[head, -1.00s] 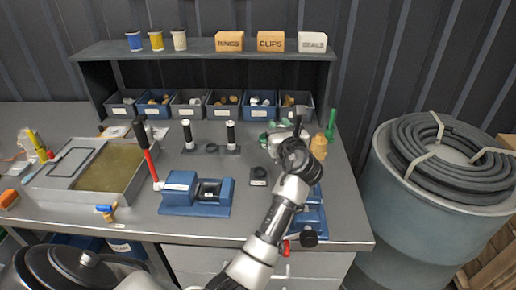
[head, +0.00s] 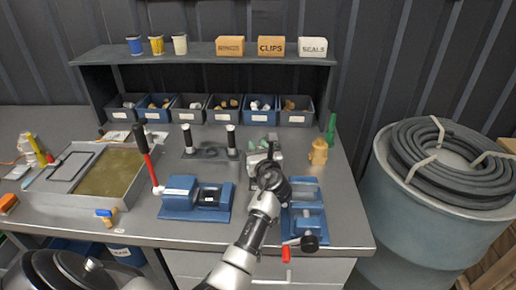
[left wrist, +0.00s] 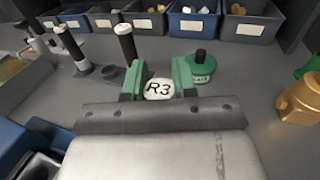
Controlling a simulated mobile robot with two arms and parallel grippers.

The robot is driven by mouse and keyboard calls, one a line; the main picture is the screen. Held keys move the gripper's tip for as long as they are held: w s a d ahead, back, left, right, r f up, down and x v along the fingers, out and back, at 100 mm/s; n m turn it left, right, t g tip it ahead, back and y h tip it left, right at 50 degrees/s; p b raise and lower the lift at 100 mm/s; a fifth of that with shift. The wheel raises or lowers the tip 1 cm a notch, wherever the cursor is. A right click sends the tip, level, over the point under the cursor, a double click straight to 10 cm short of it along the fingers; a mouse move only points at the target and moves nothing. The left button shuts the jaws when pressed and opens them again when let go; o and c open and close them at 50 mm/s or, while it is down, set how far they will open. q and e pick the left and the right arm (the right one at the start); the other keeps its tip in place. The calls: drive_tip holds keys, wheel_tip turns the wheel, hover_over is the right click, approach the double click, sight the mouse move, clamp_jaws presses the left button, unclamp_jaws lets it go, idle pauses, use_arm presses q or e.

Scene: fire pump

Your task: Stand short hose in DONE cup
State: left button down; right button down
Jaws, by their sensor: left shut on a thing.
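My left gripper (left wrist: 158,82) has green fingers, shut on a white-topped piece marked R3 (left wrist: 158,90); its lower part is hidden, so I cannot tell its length. It also shows in the head view (head: 264,152), above the bench's right half. A low green cup (left wrist: 201,70) stands just beyond and right of the fingers, with a black upright piece (left wrist: 200,56) in it. Its label is too small to read surely. Two black uprights with white tops (head: 187,137) (head: 232,138) stand left of the gripper. My right gripper is not in view.
A row of labelled bins (head: 222,110) lines the back under a shelf (head: 200,56). A brass fitting (head: 318,152) and a green cone-like piece (head: 331,128) stand at right. Blue fixtures (head: 182,198) (head: 306,220) flank my arm. A tray (head: 115,180) sits at left.

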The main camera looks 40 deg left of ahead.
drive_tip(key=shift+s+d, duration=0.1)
use_arm(q)
drive_tip(key=c, duration=0.9)
unclamp_jaws()
drive_tip(key=shift+f, duration=0.1)
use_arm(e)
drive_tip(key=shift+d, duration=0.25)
use_arm(q)
drive_tip(key=shift+s+d, duration=0.1)
drive_tip(key=shift+d, duration=0.05)
drive_tip(key=v, duration=1.1)
drive_tip(key=shift+s+d+b, duration=0.25)
drive_tip(key=shift+d+b, duration=0.05)
drive_tip(key=shift+b, duration=0.1)
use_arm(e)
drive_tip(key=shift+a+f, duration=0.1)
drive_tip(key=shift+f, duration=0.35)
